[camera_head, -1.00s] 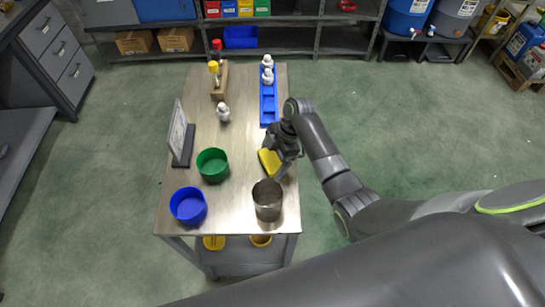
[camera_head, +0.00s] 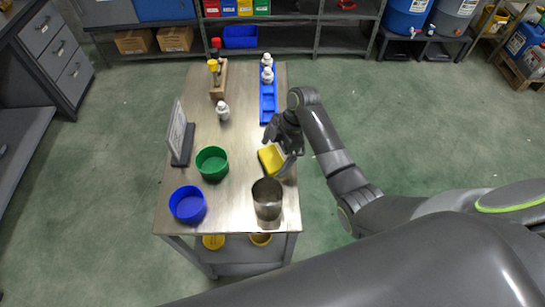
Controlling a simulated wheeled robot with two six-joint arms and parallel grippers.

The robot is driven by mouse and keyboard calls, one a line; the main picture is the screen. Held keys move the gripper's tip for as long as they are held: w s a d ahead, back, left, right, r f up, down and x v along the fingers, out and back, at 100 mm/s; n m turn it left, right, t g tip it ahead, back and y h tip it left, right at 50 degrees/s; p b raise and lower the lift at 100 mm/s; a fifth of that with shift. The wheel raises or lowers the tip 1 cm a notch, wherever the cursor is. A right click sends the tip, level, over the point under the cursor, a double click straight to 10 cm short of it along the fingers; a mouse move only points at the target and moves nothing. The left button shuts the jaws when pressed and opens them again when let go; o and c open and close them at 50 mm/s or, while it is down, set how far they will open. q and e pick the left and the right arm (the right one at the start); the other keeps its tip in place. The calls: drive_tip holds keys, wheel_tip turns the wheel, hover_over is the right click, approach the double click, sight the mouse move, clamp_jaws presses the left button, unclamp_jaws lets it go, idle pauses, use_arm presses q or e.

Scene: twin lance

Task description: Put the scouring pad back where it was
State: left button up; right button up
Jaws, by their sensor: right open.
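The yellow scouring pad (camera_head: 269,160) lies at the right side of the steel table top (camera_head: 236,140), between the blue tray and the metal cup. My right gripper (camera_head: 281,150) is open, just above and beside the pad's right end, and covers part of it. The pad does not appear held. I cannot tell whether a finger still touches it. My left gripper is not in view.
A metal cup (camera_head: 267,200) stands just in front of the pad. A green bowl (camera_head: 212,163), a blue bowl (camera_head: 188,204) and an upright framed board (camera_head: 179,132) stand to the left. A blue tray (camera_head: 268,104) with white bottles (camera_head: 267,75) is behind. A white bottle (camera_head: 223,111) stands mid-table.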

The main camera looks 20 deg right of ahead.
drive_tip(key=b+v, duration=0.1)
drive_tip(key=v, duration=0.8)
drive_tip(key=shift+r, duration=0.2)
drive_tip(key=shift+w, duration=0.1)
